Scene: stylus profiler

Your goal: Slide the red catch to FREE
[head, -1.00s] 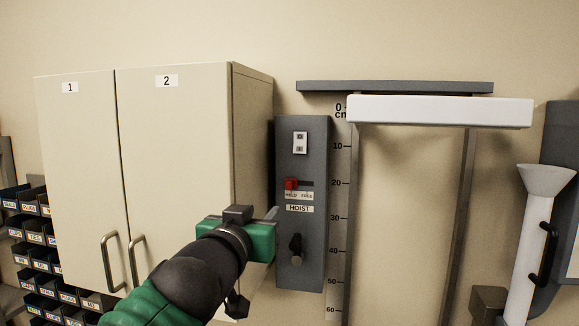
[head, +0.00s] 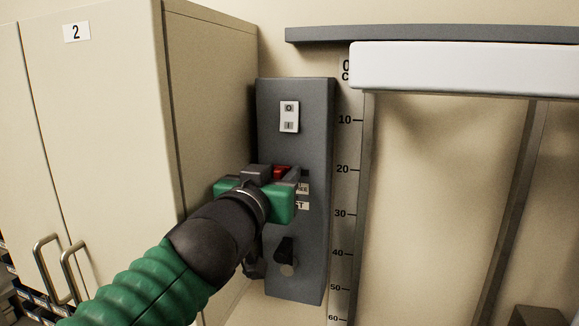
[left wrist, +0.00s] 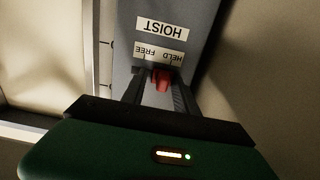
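The red catch (head: 282,172) sits in a slot on the grey hoist panel (head: 295,235), toward the left, HELD side in the head view. My left gripper (head: 288,178) is at the panel and hides part of the catch and the HELD/FREE label. In the left wrist view the red catch (left wrist: 161,79) shows between the two dark fingers of my left gripper (left wrist: 160,88). The fingers are apart, one on each side of it; I cannot tell whether either touches it. The HELD/FREE label (left wrist: 160,53) appears upside down there. My right gripper is not in view.
A white two-key switch (head: 289,117) is above the catch and a dark knob (head: 286,255) is below it. A beige cabinet (head: 105,130) stands close on the left. A centimetre scale (head: 344,170) and a white crossbar (head: 460,70) are on the right.

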